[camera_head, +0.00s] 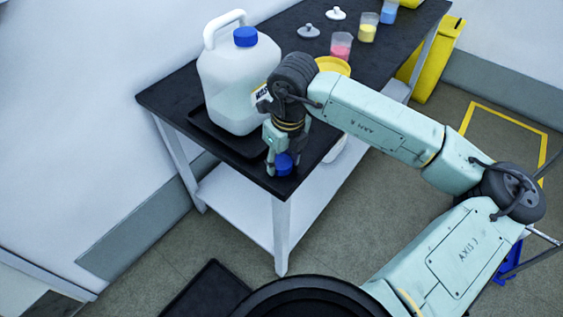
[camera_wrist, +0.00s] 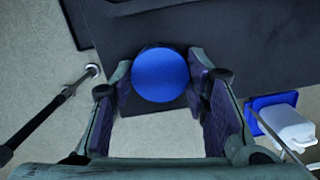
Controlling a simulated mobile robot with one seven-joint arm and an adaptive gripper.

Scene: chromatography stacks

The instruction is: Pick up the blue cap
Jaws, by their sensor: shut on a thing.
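A round blue cap (camera_head: 284,164) is at the near corner of the black table top, held between the fingers of my gripper (camera_head: 279,158). In the wrist view the cap (camera_wrist: 160,75) lies between the fingertips of my gripper (camera_wrist: 161,82), which is shut on it. Its underside is hidden, so I cannot tell whether it touches the table. Another blue cap (camera_head: 245,36) sits on top of the large white jug (camera_head: 228,85), behind my gripper.
The jug stands in a black tray (camera_head: 215,131) on the black table (camera_head: 172,92). A yellow dish (camera_head: 334,66), beakers with pink (camera_head: 341,46), yellow (camera_head: 367,27) and blue (camera_head: 389,11) contents, and small grey lids (camera_head: 308,31) are farther back. A yellow bin (camera_head: 436,62) stands beyond the table.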

